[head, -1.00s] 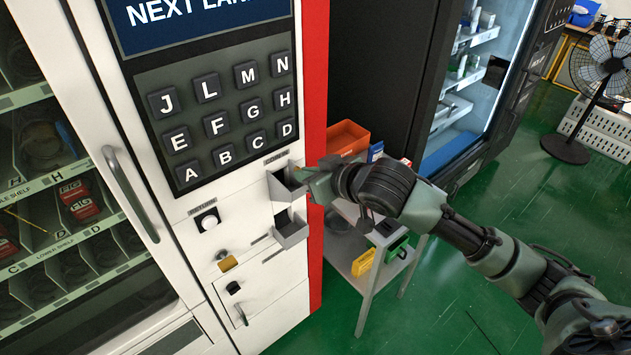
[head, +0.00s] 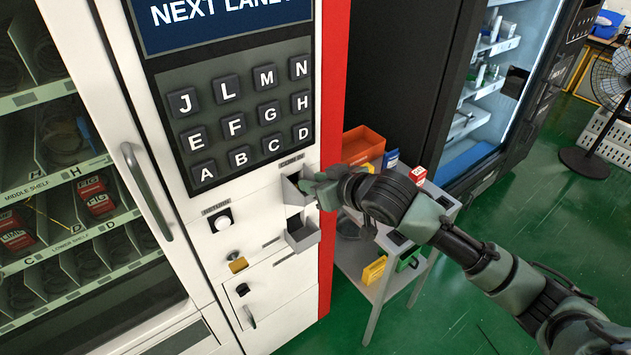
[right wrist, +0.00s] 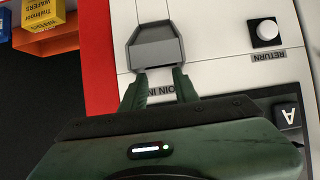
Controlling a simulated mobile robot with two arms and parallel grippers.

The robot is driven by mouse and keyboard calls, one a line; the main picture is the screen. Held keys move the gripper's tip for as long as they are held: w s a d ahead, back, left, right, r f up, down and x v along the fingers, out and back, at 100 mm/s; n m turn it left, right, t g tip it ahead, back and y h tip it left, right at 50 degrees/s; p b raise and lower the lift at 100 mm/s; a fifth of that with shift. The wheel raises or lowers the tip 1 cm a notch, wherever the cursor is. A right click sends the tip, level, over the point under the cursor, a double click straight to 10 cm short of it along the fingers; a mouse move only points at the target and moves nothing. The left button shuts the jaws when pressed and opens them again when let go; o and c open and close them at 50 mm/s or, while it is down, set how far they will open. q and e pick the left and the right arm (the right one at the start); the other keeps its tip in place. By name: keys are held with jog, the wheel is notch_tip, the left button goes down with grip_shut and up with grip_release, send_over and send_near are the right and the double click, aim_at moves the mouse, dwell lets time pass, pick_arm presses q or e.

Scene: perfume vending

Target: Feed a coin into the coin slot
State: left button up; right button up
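The coin slot is a grey cup-like coin intake (head: 291,191) under the "COIN IN" label on the white vending machine front. It also shows in the right wrist view (right wrist: 153,46), just beyond my fingertips. My right gripper (head: 310,186) is at the right side of this intake in the head view. In the right wrist view my right gripper (right wrist: 160,72) has its two green fingers apart, with the label visible between them. I see no coin between the fingers or elsewhere. The inside of the intake is partly hidden. My left gripper is not in view.
A second grey cup (head: 303,233) sits below the intake. A return button (head: 219,220) and a letter keypad (head: 240,125) are to the left. A grey cart (head: 380,305) with an orange bin (head: 363,146) stands close on the right. Green floor is open further right.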

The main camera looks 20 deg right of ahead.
jog(key=shift+s, duration=0.1)
jog(key=b+v, duration=0.2)
jog(key=v, duration=0.5)
jog(key=shift+s+r, duration=0.2)
jog(key=shift+s, duration=0.05)
jog(key=shift+d, duration=0.1)
dwell(0.6)
